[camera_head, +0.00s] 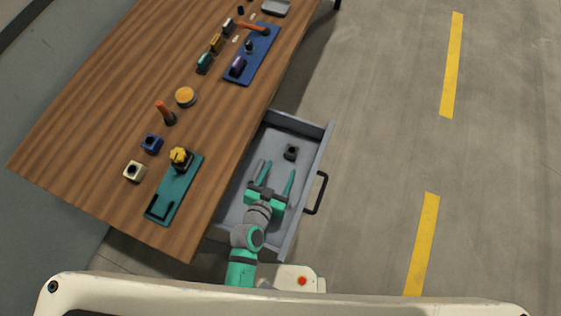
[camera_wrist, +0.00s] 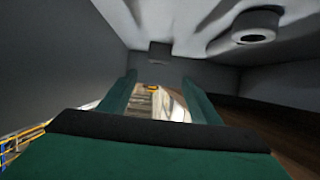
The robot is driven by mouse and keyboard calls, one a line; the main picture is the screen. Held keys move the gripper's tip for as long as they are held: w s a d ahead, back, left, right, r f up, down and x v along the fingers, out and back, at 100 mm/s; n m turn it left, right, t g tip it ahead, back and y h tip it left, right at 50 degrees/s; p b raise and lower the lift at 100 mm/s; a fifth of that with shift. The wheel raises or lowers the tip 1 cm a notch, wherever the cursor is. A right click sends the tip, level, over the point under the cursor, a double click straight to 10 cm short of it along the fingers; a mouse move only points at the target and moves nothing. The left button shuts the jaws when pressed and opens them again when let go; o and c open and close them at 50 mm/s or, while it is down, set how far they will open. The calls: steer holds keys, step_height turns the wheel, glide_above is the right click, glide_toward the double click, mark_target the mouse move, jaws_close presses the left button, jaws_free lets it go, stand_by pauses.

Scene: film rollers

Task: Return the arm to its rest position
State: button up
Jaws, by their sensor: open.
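My gripper (camera_head: 277,176) is open, with green fingers apart and nothing seen between them. In the head view it is over or inside the open grey drawer (camera_head: 313,177); its exact height I cannot tell. A small dark block with a round hole (camera_head: 291,152) lies in the drawer beyond the fingertips, apart from them. In the wrist view my gripper (camera_wrist: 159,82) shows two parallel fingers with a gap between them. Dark grey surfaces surround it there.
The drawer has a black handle (camera_head: 320,193) on its right. The floor right is clear.

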stand_by(0.4)
steer(key=shift+a+r, duration=0.1)
steer(key=shift+r, duration=0.1)
step_height(320, 180, up, 6)
steer(key=s+a+r+m+t+y, duration=0.1)
steer(key=s+a+t+y, duration=0.1)
steer(key=s+d+r+n+y, duration=0.1)
steer(key=s+r, duration=0.3)
steer(key=s, duration=0.4)
steer(key=s+d+r+n+y, duration=0.1)
steer(key=s+d+r+n, duration=0.2)
steer(key=s, duration=0.6)
steer(key=shift+d+r+n, duration=0.3)
steer(key=shift+d+r, duration=0.05)
steer(key=shift+r, duration=0.15)
steer(key=shift+s, duration=0.15)
steer(key=c, duration=0.7)
